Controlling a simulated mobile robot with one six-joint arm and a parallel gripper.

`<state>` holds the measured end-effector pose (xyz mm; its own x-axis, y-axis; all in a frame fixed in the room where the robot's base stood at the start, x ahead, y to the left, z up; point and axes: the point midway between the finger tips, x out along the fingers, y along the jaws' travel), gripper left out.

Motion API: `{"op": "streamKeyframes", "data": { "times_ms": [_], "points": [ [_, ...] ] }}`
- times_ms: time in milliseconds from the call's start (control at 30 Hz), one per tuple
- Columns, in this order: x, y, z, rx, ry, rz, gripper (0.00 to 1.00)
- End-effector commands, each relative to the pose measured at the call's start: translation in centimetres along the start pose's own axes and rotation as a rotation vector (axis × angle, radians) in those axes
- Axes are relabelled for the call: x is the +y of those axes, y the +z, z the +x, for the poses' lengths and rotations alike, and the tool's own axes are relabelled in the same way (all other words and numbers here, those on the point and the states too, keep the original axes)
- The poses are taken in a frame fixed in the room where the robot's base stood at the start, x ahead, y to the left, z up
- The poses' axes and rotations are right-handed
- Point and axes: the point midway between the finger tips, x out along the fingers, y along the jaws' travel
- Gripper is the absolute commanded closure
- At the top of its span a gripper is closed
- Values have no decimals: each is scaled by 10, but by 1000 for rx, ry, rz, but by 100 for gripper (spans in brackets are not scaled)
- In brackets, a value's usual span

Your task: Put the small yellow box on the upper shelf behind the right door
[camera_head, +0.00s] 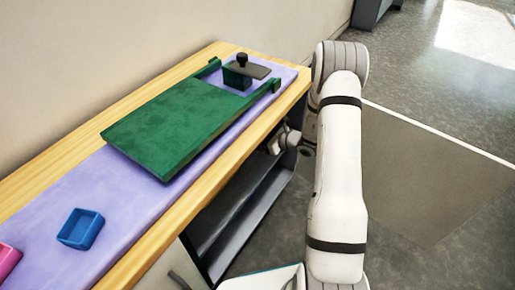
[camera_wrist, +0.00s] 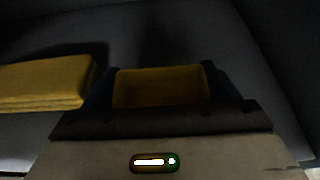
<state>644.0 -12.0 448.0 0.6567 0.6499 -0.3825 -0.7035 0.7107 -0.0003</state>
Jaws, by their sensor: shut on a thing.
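In the wrist view, the small yellow box (camera_wrist: 160,88), shaped like an open tray, sits between the two dark fingers of my gripper (camera_wrist: 159,80). The gripper is shut on it. Box and gripper are inside a dark space over a grey surface; I cannot tell whether the box touches that surface. In the head view, my arm reaches down to the cabinet's open compartment (camera_head: 240,222), which has grey shelves under the table. The gripper's fingers and the box are hidden there. I cannot clearly make out the right door.
A yellow folded, cloth-like thing (camera_wrist: 45,82) lies close left of the gripper. On the table (camera_head: 190,226) are a green board (camera_head: 170,122), a dark-knobbed block (camera_head: 242,68), a blue tray (camera_head: 80,229) and a pink tray (camera_head: 8,260). A closed door with a handle (camera_head: 178,280) is at the lower left.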

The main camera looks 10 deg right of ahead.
Motion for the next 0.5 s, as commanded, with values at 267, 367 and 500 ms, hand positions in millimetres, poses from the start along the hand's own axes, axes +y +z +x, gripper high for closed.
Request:
{"op": "streamKeyframes", "data": {
  "times_ms": [267, 367, 500],
  "points": [
    [1, -43, 19, 0, 2, -1, 43],
    [1, -43, 22, -1, 2, -2, 43],
    [1, -41, 22, 0, 2, -1, 43]
  ]
}}
